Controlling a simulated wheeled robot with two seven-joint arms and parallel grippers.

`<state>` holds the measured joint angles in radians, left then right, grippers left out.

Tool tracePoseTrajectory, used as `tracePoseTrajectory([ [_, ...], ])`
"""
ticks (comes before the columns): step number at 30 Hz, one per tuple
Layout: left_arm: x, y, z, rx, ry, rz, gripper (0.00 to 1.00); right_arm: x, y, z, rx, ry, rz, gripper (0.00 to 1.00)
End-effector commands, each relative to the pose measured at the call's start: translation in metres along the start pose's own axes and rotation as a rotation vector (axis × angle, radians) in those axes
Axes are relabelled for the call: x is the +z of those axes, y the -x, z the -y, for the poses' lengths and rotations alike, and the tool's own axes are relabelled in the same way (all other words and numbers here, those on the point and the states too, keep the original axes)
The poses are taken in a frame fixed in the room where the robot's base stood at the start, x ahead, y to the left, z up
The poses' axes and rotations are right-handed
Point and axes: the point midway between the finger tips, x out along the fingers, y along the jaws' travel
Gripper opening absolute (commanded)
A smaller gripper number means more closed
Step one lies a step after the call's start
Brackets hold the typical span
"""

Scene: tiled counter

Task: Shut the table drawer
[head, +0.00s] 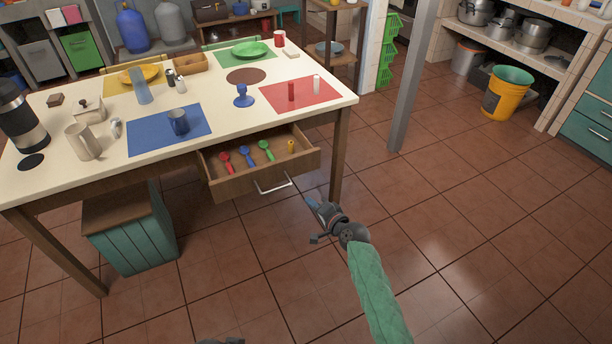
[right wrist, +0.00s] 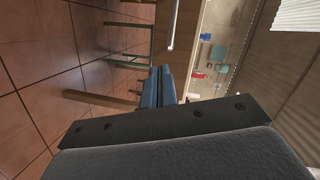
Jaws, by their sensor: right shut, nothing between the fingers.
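The wooden table drawer (head: 262,178) is pulled out from under the table's front edge. Its metal handle (head: 272,187) is on the front panel. Inside lie red, blue and green scoop-like utensils and a small yellow item. My right gripper (head: 311,203) is shut and empty, to the right of and apart from the drawer front.
The table (head: 215,95) carries coloured mats, plates, cups and a blue goblet. A table leg (head: 340,150) stands just behind my right gripper. A teal wooden crate (head: 135,235) is below the table at left.

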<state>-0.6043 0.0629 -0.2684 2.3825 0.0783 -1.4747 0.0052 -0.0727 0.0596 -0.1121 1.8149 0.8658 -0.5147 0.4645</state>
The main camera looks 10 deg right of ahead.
Motion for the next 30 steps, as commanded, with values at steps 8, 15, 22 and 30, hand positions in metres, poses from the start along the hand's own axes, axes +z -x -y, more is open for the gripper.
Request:
tracePoseTrajectory([
  [8, -0.006, -0.001, -0.001, 0.004, 0.003, -0.032, 0.42, -0.041, 0.005, 0.019, -0.157, -0.267, -0.208, 0.0],
  [15, -0.006, 0.003, 0.001, 0.0, 0.004, -0.028, 0.42, -0.045, -0.005, 0.022, -0.166, -0.307, -0.211, 0.0],
  [22, -0.005, 0.011, 0.005, -0.013, 0.008, -0.011, 0.42, -0.053, -0.037, 0.028, -0.166, -0.306, -0.21, 0.0],
  [30, -0.003, 0.021, 0.01, -0.026, 0.013, 0.01, 0.42, -0.063, -0.08, 0.033, -0.165, -0.303, -0.209, 0.0],
])
